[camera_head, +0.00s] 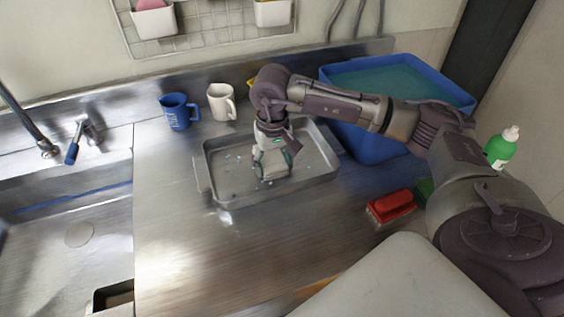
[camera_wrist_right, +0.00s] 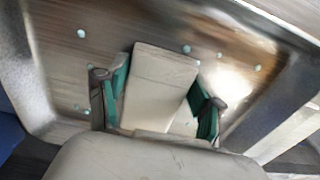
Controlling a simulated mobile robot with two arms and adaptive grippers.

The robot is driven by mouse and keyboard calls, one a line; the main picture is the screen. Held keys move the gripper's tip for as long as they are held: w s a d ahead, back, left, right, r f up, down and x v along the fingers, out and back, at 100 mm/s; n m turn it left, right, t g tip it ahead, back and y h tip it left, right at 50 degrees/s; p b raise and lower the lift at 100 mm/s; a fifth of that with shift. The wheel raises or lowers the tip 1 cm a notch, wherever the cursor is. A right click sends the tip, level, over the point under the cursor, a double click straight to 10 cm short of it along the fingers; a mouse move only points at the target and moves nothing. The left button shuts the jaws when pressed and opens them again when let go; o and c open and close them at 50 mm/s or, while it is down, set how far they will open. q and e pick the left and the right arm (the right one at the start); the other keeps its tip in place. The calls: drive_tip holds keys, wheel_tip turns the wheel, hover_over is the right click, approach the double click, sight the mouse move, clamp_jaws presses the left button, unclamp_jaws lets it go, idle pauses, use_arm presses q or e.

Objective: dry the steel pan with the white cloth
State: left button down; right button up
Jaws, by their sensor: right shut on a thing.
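The steel pan (camera_head: 212,180) is a shallow rectangular tray on the steel counter, with several pale water drops on its floor. My right gripper (camera_head: 272,161) is over the middle of the pan, pointing down. It is shut on the white cloth (camera_head: 274,173), a folded pad low in the pan; I cannot tell for certain whether it touches the pan floor. In the right wrist view the cloth (camera_wrist_right: 160,82) sits between the green-sided fingers of the gripper (camera_wrist_right: 157,98), with drops scattered around it on the pan (camera_wrist_right: 270,120). My left gripper is not in view.
A blue mug (camera_head: 178,112) and a white mug (camera_head: 221,102) stand behind the pan. A blue tub (camera_head: 370,140) of water is behind right. The sink (camera_head: 60,215) is left; the front counter is mostly clear.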

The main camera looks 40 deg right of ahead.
drive_tip(key=shift+w+a+b, duration=0.2)
drive_tip(key=shift+a, duration=0.7)
drive_tip(key=shift+w+a+b, duration=0.15)
drive_tip(key=shift+w+a, duration=0.05)
drive_tip(key=shift+a, duration=0.7)
drive_tip(key=shift+r, duration=0.1)
drive_tip(key=shift+r+p, duration=1.3)
drive_tip(key=shift+r, duration=1.65)
drive_tip(key=shift+d, duration=0.1)
wheel_tip(320, 180, up, 3)
drive_tip(key=shift+p, duration=0.55)
